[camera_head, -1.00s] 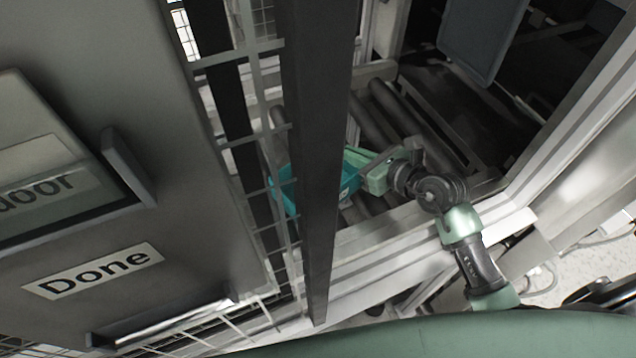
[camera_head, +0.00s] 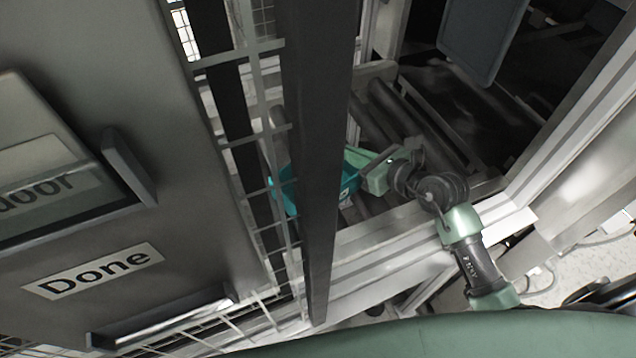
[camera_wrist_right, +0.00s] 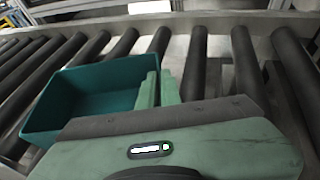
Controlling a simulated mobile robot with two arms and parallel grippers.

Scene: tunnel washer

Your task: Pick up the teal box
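The teal box (camera_head: 349,183) is an open-topped tray on the rollers, partly hidden behind a dark post in the head view. In the right wrist view the teal box (camera_wrist_right: 92,95) fills the left, with its empty inside visible. My right gripper (camera_head: 366,170) reaches the box's near right side from the right. In the right wrist view the green fingers of my right gripper (camera_wrist_right: 159,88) stand close together, one on each side of the box's right wall, with hardly any gap. The box still appears to rest on the rollers. My left gripper is not in view.
A roller conveyor (camera_head: 400,110) runs under the box, with free rollers (camera_wrist_right: 195,65) to its right. A pale frame rail (camera_head: 375,235) runs along the near side.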

